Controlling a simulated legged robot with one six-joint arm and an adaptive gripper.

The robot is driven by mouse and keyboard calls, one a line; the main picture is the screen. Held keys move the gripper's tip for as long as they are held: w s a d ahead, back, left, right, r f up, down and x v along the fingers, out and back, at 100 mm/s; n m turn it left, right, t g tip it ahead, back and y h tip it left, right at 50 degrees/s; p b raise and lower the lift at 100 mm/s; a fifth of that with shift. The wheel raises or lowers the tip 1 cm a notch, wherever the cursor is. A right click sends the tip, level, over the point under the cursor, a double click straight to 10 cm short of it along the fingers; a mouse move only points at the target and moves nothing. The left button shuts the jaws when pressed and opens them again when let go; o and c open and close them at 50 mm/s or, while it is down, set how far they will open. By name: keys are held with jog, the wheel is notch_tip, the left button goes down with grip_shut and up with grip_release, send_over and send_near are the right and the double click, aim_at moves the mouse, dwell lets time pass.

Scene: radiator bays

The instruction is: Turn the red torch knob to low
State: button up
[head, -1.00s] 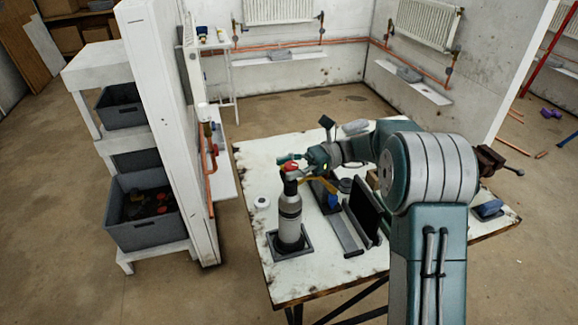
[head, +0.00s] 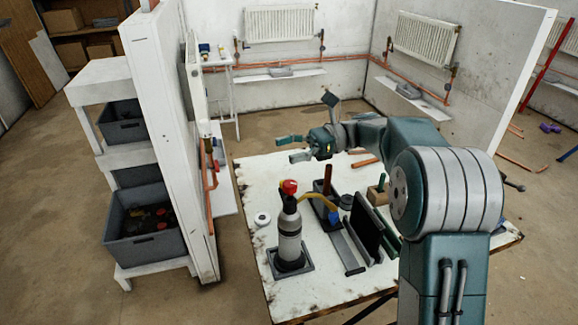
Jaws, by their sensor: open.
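The torch stands upright on the table as a grey-white bottle (head: 289,236) in a dark square base. Its red knob (head: 289,186) sits on top. A yellow hose (head: 318,198) runs from the bottle's top to the right. My gripper (head: 288,148) is open and empty, its fingers pointing left. In the picture it is above the red knob and clearly apart from it. The knob's setting marks are too small to read.
The white worktable (head: 262,179) also bears a dark holder with a brown-handled tool (head: 327,179), a black upright plate (head: 367,228), a wooden block (head: 378,190) and a white roll (head: 262,219). A white partition (head: 165,110) stands left.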

aim_at(295, 187)
jog(key=shift+r, duration=0.35)
jog(key=t, duration=0.1)
jog(key=m+t+y, duration=0.1)
jog(key=t, duration=0.1)
jog(key=s+d+m+t+y, duration=0.1)
jog(key=shift+f+t, duration=0.2)
jog(key=shift+t, duration=0.2)
jog(key=s+d+f+m+t+h, duration=0.55)
jog(key=f+m+t, duration=0.5)
jog(key=t, duration=0.45)
jog(key=shift+m, duration=0.45)
jog(key=x, duration=0.6)
jog(key=r+x, duration=0.1)
jog(key=x, duration=0.2)
jog(key=shift+w+r, duration=0.1)
grip_shut()
